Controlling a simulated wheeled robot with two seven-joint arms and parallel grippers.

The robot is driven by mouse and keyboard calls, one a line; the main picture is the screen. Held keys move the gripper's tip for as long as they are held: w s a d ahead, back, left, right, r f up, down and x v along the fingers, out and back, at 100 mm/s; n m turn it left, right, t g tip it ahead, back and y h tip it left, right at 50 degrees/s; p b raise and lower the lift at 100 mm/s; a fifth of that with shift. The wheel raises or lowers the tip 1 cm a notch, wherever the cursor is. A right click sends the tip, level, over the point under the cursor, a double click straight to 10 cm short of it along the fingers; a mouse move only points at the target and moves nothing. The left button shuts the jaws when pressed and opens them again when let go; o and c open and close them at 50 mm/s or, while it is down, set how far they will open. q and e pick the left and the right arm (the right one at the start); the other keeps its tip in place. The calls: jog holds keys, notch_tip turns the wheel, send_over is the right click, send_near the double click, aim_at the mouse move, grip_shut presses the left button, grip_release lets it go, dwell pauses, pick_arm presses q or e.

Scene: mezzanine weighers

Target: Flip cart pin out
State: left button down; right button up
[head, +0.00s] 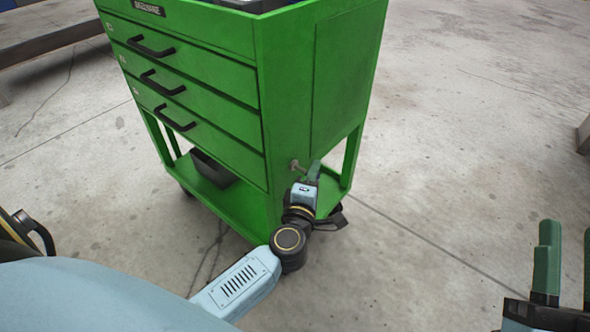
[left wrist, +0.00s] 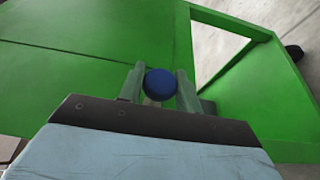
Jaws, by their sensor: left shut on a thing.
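The green cart (head: 285,90) stands in front of me, its drawer side facing left. A blue round knob (left wrist: 160,83), which looks like the head of the cart pin, sits between the fingers of my left gripper (left wrist: 160,88) in the left wrist view. In the head view my left gripper (head: 313,172) is at the cart's lower front corner. A small grey fitting (head: 297,165) shows on the cart beside it; the blue knob is hidden there. My left gripper is shut on the knob. My right gripper (head: 568,235) is open and empty at the lower right.
The cart has black drawer handles (head: 152,47) and an open lower shelf with a dark bin (head: 212,168). A low bench (head: 50,38) is at the upper left. The concrete floor (head: 470,130) right of the cart is clear.

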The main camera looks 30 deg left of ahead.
pick_arm(q)
jog(key=shift+d+f, duration=0.1)
jog(key=shift+d, duration=0.1)
jog(key=shift+s+d, duration=0.1)
jog(key=shift+d, duration=0.05)
pick_arm(e)
jog(key=shift+a, duration=0.1)
pick_arm(q)
jog(key=c, duration=1.1)
grip_release()
jog(key=shift+o, duration=0.5)
jog(key=p+v, duration=0.2)
jog(key=v, duration=1.1)
jog(key=shift+s+p, duration=0.2)
jog(key=shift+p, duration=0.2)
pick_arm(e)
notch_tip(320, 180, down, 10)
jog(key=w+d+g+h, duration=0.1)
jog(key=g+h, duration=0.1)
jog(key=g, duration=0.5)
jog(key=shift+w+d+r, duration=0.15)
jog(key=shift+w+r, duration=0.05)
jog(key=shift+w, duration=0.15)
